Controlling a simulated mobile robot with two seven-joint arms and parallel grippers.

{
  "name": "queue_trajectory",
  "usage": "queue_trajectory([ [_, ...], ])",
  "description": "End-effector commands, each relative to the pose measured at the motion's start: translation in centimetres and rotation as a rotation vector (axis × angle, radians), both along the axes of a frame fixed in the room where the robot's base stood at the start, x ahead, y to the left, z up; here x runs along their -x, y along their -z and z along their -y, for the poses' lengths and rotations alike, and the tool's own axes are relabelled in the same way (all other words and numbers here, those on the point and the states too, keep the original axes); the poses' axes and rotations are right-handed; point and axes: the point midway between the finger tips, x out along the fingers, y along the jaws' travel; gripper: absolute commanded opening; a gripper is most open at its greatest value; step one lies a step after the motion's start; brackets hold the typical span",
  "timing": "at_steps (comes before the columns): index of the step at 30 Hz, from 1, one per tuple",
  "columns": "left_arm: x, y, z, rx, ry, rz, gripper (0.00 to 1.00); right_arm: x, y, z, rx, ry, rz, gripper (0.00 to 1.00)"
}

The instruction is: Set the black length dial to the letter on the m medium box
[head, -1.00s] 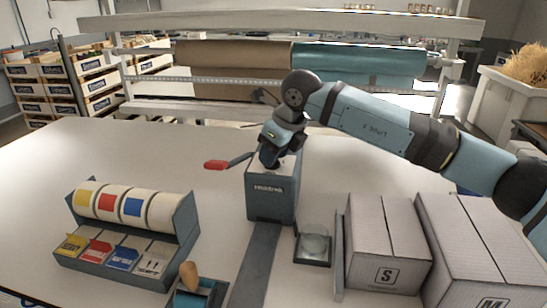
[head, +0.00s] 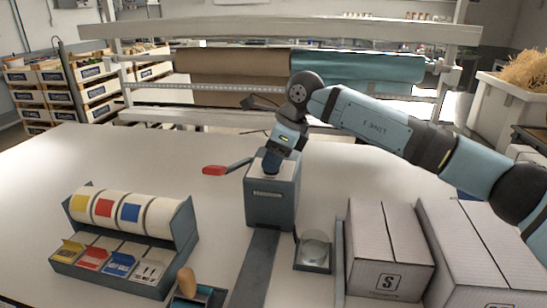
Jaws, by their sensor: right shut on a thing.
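The grey tape machine (head: 272,203) stands mid-table with a red-handled lever (head: 215,170) out to its left. My right gripper (head: 272,164) points down onto the top of this machine and is shut on the black length dial, which the gripper mostly hides. I cannot read the dial's setting. The medium box (head: 478,240) is the larger carton at the right, and its letter is cut off at the bottom edge. The small box (head: 388,245), marked S, stands to its left. My left gripper is out of view.
A label dispenser (head: 178,249) with coloured rolls stands at the left. A wooden-handled tool (head: 187,283) is at the front, and a glass dish sits on a small stand (head: 313,252) beside the small box. Paper rolls hang behind. The table's left rear is clear.

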Motion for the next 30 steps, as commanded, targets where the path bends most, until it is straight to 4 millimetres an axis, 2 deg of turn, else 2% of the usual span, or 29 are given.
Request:
queue_trajectory([
  [6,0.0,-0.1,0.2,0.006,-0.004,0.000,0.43,0.0,-0.1,0.0,-0.001,0.001,0.001,0.15],
  [7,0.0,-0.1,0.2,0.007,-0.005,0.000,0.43,0.0,-0.1,0.0,-0.001,0.002,0.002,0.41],
  [10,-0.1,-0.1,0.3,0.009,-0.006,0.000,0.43,0.0,-0.1,0.0,-0.001,0.002,0.002,0.64],
  [21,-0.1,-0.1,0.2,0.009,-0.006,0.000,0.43,0.0,-0.6,0.2,0.000,0.003,0.001,0.64],
  [26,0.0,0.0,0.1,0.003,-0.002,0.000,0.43,0.1,-2.9,1.2,-0.001,0.003,0.005,0.64],
  [30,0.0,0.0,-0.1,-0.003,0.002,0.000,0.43,0.4,-6.0,2.4,0.000,0.003,0.004,0.64],
])
